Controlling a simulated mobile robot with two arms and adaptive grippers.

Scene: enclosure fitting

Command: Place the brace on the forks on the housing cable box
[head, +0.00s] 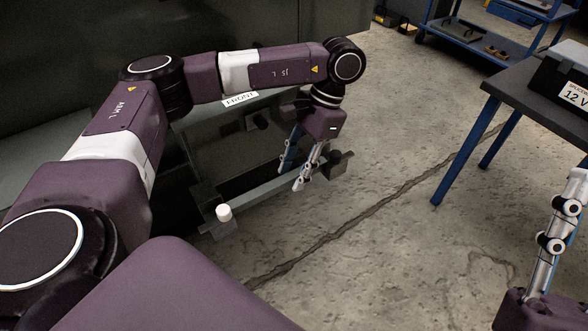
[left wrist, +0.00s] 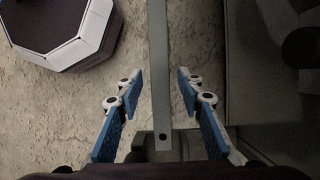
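The brace (head: 262,193) is a light grey flat bar, low in front of the grey housing (head: 222,150) marked FRONT. Its near end lies by a dark bracket (head: 216,228) with a white knob (head: 224,212); its far end is by a black knob (head: 335,157). Whether the brace rests in the forks I cannot tell. My left gripper (head: 298,168) points down at the brace. In the left wrist view the brace (left wrist: 158,70) runs between the open fingers (left wrist: 157,88), with a gap on each side. My right gripper (head: 565,225) is at the right edge, partly cut off.
A dark-topped table (head: 508,85) with blue legs stands at the right, with a black 12 V box (head: 562,80) on it. A blue cart (head: 480,40) is at the back. The cracked concrete floor (head: 385,220) between housing and table is clear.

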